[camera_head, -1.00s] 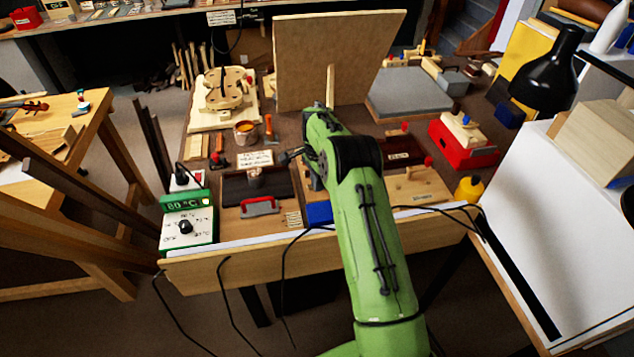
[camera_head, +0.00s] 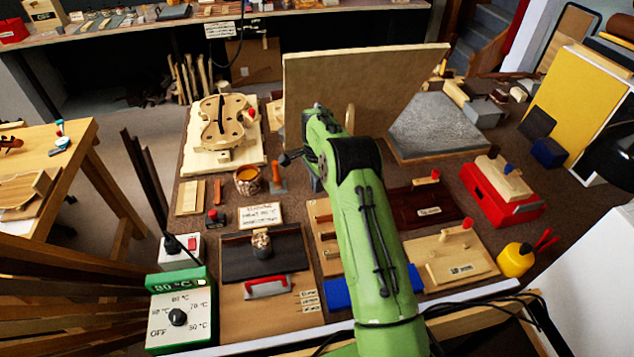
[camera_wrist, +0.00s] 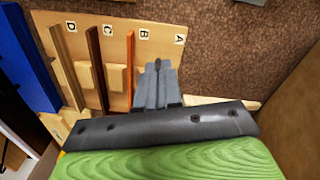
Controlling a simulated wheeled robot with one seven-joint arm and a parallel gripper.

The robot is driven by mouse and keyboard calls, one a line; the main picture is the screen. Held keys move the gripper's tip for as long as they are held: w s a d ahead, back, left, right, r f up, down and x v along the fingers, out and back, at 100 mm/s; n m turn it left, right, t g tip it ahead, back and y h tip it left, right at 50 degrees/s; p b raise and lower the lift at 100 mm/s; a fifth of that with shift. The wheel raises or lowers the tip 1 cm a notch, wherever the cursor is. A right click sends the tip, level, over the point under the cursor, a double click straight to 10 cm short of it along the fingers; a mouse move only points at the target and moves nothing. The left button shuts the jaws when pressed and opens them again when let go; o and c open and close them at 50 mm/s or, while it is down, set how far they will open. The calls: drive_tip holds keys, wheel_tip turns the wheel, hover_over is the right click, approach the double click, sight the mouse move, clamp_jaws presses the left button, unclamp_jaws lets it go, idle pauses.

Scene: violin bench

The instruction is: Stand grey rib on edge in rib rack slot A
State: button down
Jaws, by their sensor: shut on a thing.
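The rib rack (camera_wrist: 120,30) is a pale wooden board with slots marked A to D in the wrist view; it also shows in the head view (camera_head: 331,266), partly behind my arm. An orange-brown rib (camera_wrist: 130,68) stands by B, a dark brown rib (camera_wrist: 96,68) by C and a tan rib (camera_wrist: 64,65) by D. My gripper (camera_wrist: 157,78) is shut over the rack, between the A and B labels in the picture. The grey rib in it is hard to tell from the grey fingers. Slot A is largely hidden below my gripper.
A blue block (camera_head: 343,293) lies at the rack's near side. A large upright board (camera_head: 390,85) stands close beyond my gripper. A pale strip (camera_wrist: 225,101) shows beside my gripper. A violin body (camera_head: 222,122) and a glue pot (camera_head: 247,180) are to the left.

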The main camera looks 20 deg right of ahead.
sight(317, 211)
wheel_tip(317, 211, down, 9)
drive_tip(key=b, duration=0.5)
drive_tip(key=shift+s+r+b, duration=0.1)
drive_tip(key=shift+r+b, duration=0.1)
drive_tip(key=shift+b, duration=0.1)
drive_tip(key=c, duration=1.2)
unclamp_jaws()
wheel_tip(317, 211, up, 16)
drive_tip(key=p, duration=0.4)
drive_tip(key=shift+f, duration=0.1)
